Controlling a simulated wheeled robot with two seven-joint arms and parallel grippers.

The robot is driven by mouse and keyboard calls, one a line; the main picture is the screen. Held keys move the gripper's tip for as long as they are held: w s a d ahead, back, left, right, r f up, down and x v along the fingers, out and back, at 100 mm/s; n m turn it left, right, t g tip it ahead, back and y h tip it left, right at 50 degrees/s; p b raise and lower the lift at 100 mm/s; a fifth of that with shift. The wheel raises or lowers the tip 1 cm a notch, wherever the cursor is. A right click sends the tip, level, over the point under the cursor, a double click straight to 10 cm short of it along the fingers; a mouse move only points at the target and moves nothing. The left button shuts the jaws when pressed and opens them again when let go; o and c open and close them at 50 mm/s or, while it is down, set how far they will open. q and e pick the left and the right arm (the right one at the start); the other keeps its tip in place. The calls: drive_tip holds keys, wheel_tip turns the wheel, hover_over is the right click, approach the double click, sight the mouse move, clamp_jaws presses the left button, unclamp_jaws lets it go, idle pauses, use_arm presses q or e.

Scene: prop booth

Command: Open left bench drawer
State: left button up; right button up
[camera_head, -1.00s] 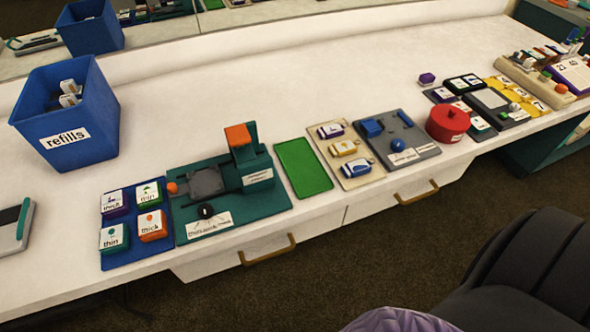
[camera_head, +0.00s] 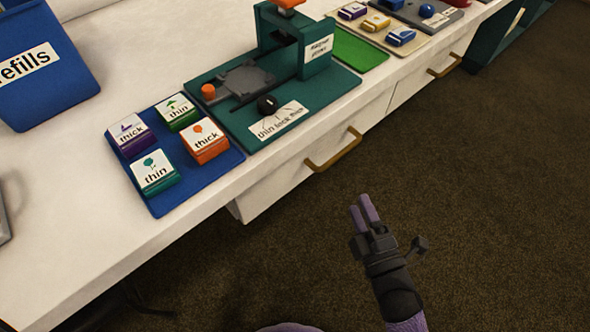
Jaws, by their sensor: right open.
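The left bench drawer (camera_head: 275,193) is a white front under the bench's front edge and looks closed. Its brass bar handle (camera_head: 335,152) sticks out from the front. My right gripper (camera_head: 364,210) has slim purple fingers on a black body. It is open and empty, in front of and below the handle in the picture, apart from it. Its fingers point up toward the bench. My left gripper is out of view.
The white bench (camera_head: 60,215) carries a blue mat (camera_head: 190,196) with several labelled blocks, a teal press (camera_head: 225,108), a green mat (camera_head: 357,50) and a blue refills bin (camera_head: 50,95). A second drawer handle (camera_head: 445,66) lies farther right. The floor (camera_head: 480,220) in front is clear.

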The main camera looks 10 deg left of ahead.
sight(340, 154)
drive_tip(key=shift+n+t+y, duration=0.3)
drive_tip(key=shift+n+y, duration=0.5)
drive_tip(key=shift+n, duration=0.1)
drive_tip(key=x, duration=0.3)
drive_tip(key=r+b+x, duration=0.1)
drive_tip(key=x, duration=0.3)
drive_tip(key=b+x, duration=0.1)
drive_tip(key=x, duration=0.3)
drive_tip(key=shift+s+r, duration=0.25)
drive_tip(key=shift+r, duration=0.05)
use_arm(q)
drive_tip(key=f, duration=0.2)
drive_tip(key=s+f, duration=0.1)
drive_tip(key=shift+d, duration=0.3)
use_arm(e)
drive_tip(key=shift+a, duration=0.1)
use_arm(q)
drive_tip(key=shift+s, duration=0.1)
use_arm(e)
clamp_jaws()
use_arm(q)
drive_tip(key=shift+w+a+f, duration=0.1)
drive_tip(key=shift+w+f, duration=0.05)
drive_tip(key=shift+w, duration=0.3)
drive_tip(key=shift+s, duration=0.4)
